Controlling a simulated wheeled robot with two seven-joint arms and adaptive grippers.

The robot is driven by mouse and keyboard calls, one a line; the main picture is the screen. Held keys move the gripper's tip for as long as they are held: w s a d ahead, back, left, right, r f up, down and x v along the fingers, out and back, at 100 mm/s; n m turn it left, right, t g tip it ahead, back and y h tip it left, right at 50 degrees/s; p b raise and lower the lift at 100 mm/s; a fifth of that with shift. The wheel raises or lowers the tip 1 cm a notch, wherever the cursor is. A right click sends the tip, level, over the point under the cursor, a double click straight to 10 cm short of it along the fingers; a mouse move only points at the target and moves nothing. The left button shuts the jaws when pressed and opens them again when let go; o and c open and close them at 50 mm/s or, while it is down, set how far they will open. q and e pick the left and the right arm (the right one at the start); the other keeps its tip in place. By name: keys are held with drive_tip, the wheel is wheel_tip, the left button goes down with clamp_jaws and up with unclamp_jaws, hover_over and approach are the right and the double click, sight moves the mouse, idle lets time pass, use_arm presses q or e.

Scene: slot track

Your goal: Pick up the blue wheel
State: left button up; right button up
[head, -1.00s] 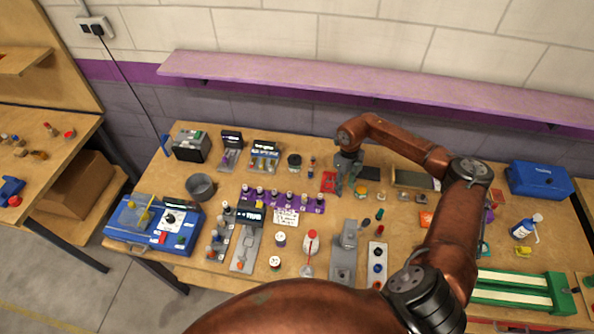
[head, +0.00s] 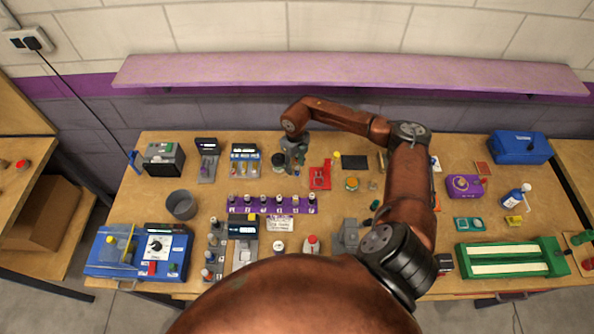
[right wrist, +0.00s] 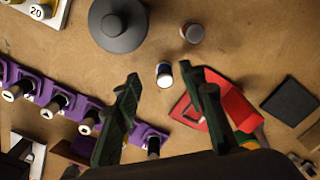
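A small upright cylinder with a pale top and dark blue side (right wrist: 164,74) stands on the wooden table in the right wrist view; it looks like the blue wheel. My right gripper (right wrist: 168,84) is open, one finger on each side of the picture around it, with nothing held. I cannot tell how high the fingertips are above it. In the head view my right gripper (head: 292,158) points down over the back middle of the table. There the blue wheel is too small or hidden by the gripper to make out. My left gripper is not in view.
A red holder (right wrist: 225,108) lies close to the right finger. A purple rack (head: 270,204) with several numbered pegs stands in front. A dark round pot (right wrist: 118,25) and a small brownish cylinder (right wrist: 192,31) stand nearby. A dark flat pad (right wrist: 291,102) lies to the right.

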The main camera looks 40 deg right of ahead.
sight(297, 168)
drive_tip(key=f, duration=0.3)
drive_tip(key=shift+s+d+f, duration=0.2)
drive_tip(key=shift+s+d, duration=0.1)
drive_tip(key=shift+s, duration=0.1)
drive_tip(key=shift+w+f, duration=0.1)
drive_tip(key=shift+w, duration=0.05)
drive_tip(key=shift+c, duration=0.4)
drive_tip(key=c, duration=0.6)
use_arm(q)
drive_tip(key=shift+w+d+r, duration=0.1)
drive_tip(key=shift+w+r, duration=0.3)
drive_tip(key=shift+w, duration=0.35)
use_arm(e)
clamp_jaws()
